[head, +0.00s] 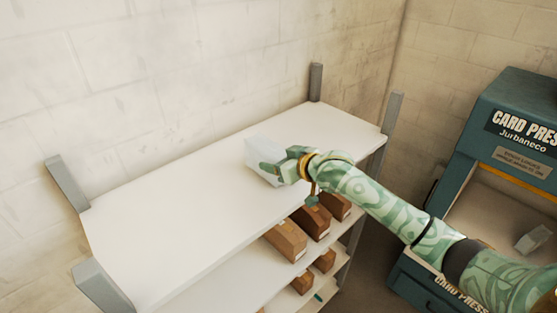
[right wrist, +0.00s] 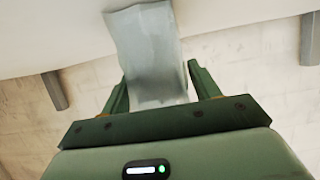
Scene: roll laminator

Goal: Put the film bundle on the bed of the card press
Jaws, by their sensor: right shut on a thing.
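The film bundle (head: 264,158) is a pale, translucent block over the white top shelf in the head view. My right gripper (head: 279,170) is shut on it, and the arm reaches in from the right. In the right wrist view the bundle (right wrist: 148,55) stands between the two green fingers (right wrist: 155,88). I cannot tell whether the bundle touches the shelf. The card press (head: 490,160) is a teal machine at the right edge, partly cut off. Its bed (head: 490,220) is inside the open front, with a small clear block (head: 533,238) on it. My left gripper is not in view.
The shelf rack (head: 170,230) has grey corner posts (head: 316,82) standing above its top. Brown boxes (head: 286,241) sit on the lower shelves. The rest of the top shelf is bare. A floor gap separates rack and press, and my right arm spans it. Block walls stand behind.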

